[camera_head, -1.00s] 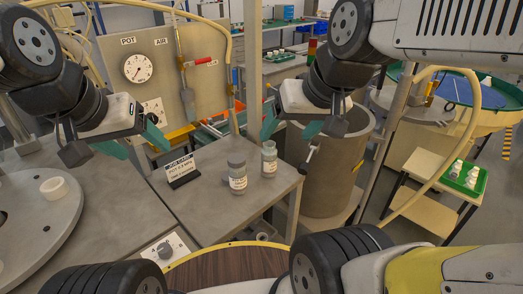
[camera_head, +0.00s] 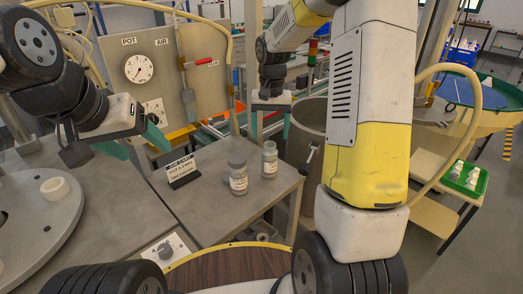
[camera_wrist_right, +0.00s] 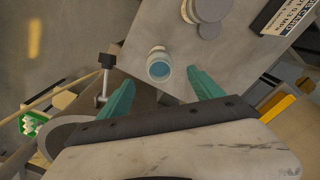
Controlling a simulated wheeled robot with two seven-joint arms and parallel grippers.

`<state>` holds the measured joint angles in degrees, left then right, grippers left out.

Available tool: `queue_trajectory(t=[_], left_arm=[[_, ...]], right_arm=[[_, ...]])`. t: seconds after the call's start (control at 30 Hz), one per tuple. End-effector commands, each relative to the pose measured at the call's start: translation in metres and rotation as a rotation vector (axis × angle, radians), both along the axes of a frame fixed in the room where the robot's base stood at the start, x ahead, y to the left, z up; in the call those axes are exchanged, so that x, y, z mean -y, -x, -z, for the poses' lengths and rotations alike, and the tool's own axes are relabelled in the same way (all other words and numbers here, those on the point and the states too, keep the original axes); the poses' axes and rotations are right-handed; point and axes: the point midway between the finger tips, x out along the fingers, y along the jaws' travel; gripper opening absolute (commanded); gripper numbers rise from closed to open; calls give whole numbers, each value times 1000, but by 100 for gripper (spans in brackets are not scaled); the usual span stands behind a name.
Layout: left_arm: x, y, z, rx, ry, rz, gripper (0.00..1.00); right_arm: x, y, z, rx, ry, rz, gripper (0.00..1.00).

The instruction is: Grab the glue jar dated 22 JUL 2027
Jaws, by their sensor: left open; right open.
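Two labelled glue jars stand upright on the grey table: a wider grey-lidded jar (camera_head: 238,180) and a slimmer pale blue-green jar (camera_head: 270,161) to its right. Their dates are too small to read. In the right wrist view the slim jar (camera_wrist_right: 158,66) shows from above with a bluish top, just beyond and between my fingertips; the wide jar (camera_wrist_right: 207,10) is at the top edge. My right gripper (camera_head: 270,122) is open and empty, above and behind the slim jar, fingers pointing down. My left gripper (camera_head: 134,146) is open and empty, left of the job card.
A job card (camera_head: 182,171) stands left of the jars. A lever handle (camera_head: 310,153) sticks out by the table's right edge, beside a large grey drum (camera_head: 308,135). A white ring (camera_head: 54,188) lies on the round plate at left. A green tray (camera_head: 466,178) holds small white bottles at right.

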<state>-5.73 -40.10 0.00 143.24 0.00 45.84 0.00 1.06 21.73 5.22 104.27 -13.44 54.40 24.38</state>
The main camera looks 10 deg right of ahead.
Motion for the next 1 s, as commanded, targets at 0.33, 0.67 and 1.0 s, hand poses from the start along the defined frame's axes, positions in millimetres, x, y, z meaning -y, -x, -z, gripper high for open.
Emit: queue_trajectory(t=[0.33,0.67,1.0], left_arm=[[0,0,0,0,0,0,69],[0,0,0,0,0,0,69],[0,0,0,0,0,0,69]], right_arm=[[1,-5,36,-21,4,11,76],[-1,1,81,-22,4,10,76],[0,1,90,-17,4,10,76]])
